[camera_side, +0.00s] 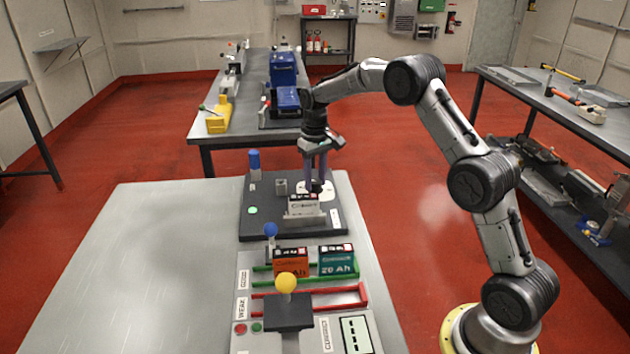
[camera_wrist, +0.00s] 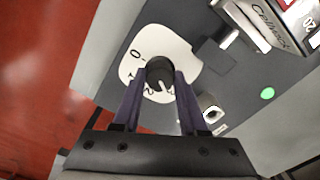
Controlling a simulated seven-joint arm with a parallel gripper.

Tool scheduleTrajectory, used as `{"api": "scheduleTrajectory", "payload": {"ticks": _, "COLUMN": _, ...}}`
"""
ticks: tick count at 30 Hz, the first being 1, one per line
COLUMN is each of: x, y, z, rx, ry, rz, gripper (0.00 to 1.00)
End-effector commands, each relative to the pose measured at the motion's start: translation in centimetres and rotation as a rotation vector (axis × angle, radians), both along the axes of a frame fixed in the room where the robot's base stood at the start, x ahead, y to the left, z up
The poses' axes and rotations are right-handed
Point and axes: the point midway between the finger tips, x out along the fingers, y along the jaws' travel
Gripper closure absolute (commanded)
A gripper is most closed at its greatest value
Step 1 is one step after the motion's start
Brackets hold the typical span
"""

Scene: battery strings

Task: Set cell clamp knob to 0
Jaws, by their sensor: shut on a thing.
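The cell clamp knob (camera_wrist: 159,70) is round and black. It sits on a white dial plate (camera_wrist: 140,62) with a 0 printed at its upper left and other marks along its lower edge, partly hidden. A pale pointer line on the knob faces the lower edge, away from the 0. My gripper (camera_wrist: 163,77) is shut on the knob, one purple finger on each side. In the side view my gripper (camera_side: 318,184) points straight down onto the white dial plate (camera_side: 330,187), behind a pale cell (camera_side: 304,206); the knob is mostly hidden there.
The dark fixture board (camera_side: 255,228) also carries a blue-topped post (camera_side: 254,162) and a green light (camera_side: 253,210). Nearer stand an orange cell (camera_side: 290,264), a teal cell (camera_side: 337,262) and a yellow-knobbed lever (camera_side: 286,283). The table's left half (camera_side: 130,260) is clear.

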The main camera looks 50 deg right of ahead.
Motion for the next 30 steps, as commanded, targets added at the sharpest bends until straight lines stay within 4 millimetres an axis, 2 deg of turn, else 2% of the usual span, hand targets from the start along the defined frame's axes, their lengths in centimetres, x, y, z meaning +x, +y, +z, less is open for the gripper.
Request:
{"api": "scheduleTrajectory", "payload": {"ticks": 4, "x": 0.03, "y": -0.01, "z": 0.06, "rx": 0.000, "ry": -0.001, "rz": -0.077, "gripper": 1.00}}
{"api": "scheduleTrajectory", "payload": {"ticks": 12, "x": 0.06, "y": -0.03, "z": 0.13, "rx": -0.001, "ry": -0.003, "rz": -0.402, "gripper": 1.00}}
{"api": "scheduleTrajectory", "payload": {"ticks": 15, "x": 0.06, "y": -0.03, "z": 0.14, "rx": 0.000, "ry": -0.003, "rz": -0.475, "gripper": 1.00}}
{"api": "scheduleTrajectory", "payload": {"ticks": 26, "x": 0.07, "y": -0.03, "z": 0.17, "rx": -0.001, "ry": -0.004, "rz": -0.513, "gripper": 1.00}}
{"api": "scheduleTrajectory", "payload": {"ticks": 30, "x": 0.07, "y": -0.03, "z": 0.17, "rx": -0.001, "ry": -0.004, "rz": -0.637, "gripper": 1.00}}
